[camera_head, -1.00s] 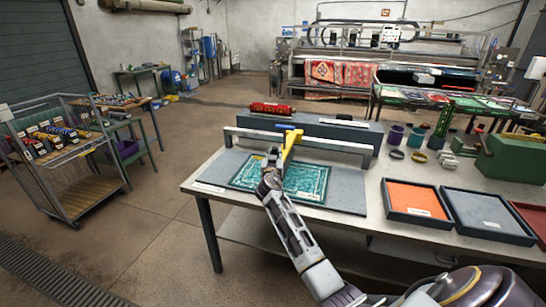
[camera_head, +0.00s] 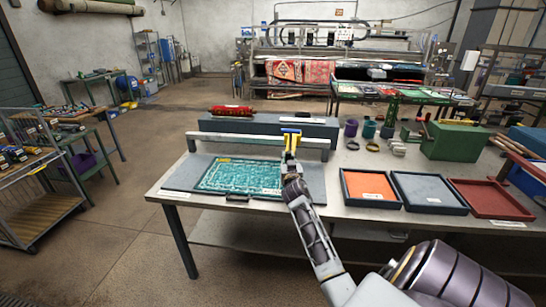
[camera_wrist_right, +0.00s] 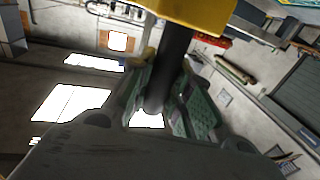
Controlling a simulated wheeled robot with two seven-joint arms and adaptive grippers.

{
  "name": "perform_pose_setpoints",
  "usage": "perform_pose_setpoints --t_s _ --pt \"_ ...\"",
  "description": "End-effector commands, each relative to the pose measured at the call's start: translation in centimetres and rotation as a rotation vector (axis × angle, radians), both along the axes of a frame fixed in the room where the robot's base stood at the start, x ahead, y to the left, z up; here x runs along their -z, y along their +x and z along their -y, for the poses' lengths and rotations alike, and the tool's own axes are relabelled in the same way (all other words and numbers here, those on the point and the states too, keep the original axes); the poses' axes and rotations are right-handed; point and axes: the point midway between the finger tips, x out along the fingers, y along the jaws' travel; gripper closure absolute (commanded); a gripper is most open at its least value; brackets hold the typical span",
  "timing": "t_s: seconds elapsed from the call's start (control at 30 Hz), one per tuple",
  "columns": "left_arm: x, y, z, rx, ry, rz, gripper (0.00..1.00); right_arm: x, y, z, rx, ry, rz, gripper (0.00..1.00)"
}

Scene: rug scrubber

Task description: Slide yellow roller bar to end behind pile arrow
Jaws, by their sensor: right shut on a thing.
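The yellow roller bar (camera_head: 291,141), with a blue top, is at the grey crossbeam (camera_head: 250,141), right of the beam's middle. My right gripper (camera_head: 291,168) is shut on it from the front. In the right wrist view my fingers (camera_wrist_right: 160,100) close around a dark handle (camera_wrist_right: 176,55) below the yellow body (camera_wrist_right: 190,14). The teal rug (camera_head: 238,178) lies flat on a grey board, left of the roller bar. A small yellow mark (camera_head: 222,160), possibly the pile arrow, is at the rug's far edge; its direction is unreadable. My left gripper is not in view.
A blue-grey block (camera_head: 300,128) with a red roller (camera_head: 231,110) on it stands behind the beam. Orange (camera_head: 369,187), grey (camera_head: 429,192) and red (camera_head: 490,199) trays lie to the right. Small cups and a green box (camera_head: 455,141) are behind them.

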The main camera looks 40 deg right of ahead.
Motion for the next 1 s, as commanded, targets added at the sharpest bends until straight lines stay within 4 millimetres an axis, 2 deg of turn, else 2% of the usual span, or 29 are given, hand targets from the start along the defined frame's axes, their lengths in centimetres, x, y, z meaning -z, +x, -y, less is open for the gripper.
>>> perform_pose_setpoints --t_s 0.2,0.4,0.6,0.97,1.0 --pt "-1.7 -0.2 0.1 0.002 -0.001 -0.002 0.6 -0.1 -3.2 2.7 0.001 0.002 -0.005 1.0" --pt "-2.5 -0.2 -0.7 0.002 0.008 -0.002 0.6 -0.1 -5.1 4.3 0.0 0.003 -0.002 1.0" --pt "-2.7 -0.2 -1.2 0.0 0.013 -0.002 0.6 0.1 -6.0 5.1 0.0 0.003 -0.002 1.0" --pt "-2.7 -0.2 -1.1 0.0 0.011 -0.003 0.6 0.1 -6.1 5.3 0.002 0.002 -0.002 1.0" --pt "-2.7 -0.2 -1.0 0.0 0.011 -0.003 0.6 0.1 -6.1 5.3 0.003 0.002 -0.002 0.76"
